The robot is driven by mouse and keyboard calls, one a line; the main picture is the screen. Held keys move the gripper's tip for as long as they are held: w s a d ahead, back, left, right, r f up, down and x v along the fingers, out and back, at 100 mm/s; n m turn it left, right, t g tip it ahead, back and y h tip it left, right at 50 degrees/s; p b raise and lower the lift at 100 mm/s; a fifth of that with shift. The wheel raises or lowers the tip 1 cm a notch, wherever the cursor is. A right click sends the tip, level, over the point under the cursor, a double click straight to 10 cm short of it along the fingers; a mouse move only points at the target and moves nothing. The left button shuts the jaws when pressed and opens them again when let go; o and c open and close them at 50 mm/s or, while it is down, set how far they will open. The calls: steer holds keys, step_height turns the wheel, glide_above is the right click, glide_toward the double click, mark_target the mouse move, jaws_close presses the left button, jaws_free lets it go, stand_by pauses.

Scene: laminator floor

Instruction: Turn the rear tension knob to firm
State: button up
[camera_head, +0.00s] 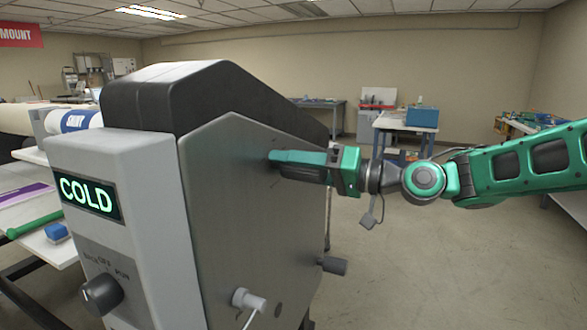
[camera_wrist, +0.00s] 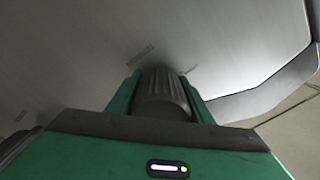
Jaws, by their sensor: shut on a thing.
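My gripper (camera_head: 272,157) reaches in from the right to the upper part of the laminator's (camera_head: 225,200) grey side panel. In the wrist view its green fingers (camera_wrist: 157,95) are on either side of a dark ribbed knob (camera_wrist: 162,97), shut on it. Small label marks sit on the panel on both sides of the knob, too small to read. The knob is hidden by the gripper in the head view. Its pointer and setting cannot be made out. Whether it is the rear tension knob cannot be read from a label.
The front panel has a lit COLD display (camera_head: 87,196) and a dark dial (camera_head: 102,294). A pale plug with a cable (camera_head: 249,300) and a dark grey cylinder (camera_head: 333,265) stick out lower on the side. Another dark part (camera_wrist: 12,146) shows at the wrist view's left edge. Floor on the right is clear.

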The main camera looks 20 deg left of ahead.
mark_target(326, 171)
steer(key=shift+w+d+m, duration=0.15)
steer(key=shift+w+m, duration=0.15)
steer(key=shift+m, duration=0.9)
steer(key=o, duration=1)
steer(key=shift+w, duration=0.1)
steer(key=shift+o, duration=0.2)
steer(key=shift+s, duration=0.2)
steer(key=d, duration=1)
steer(key=shift+s+d+f, duration=0.1)
steer(key=shift+s+d, duration=0.25)
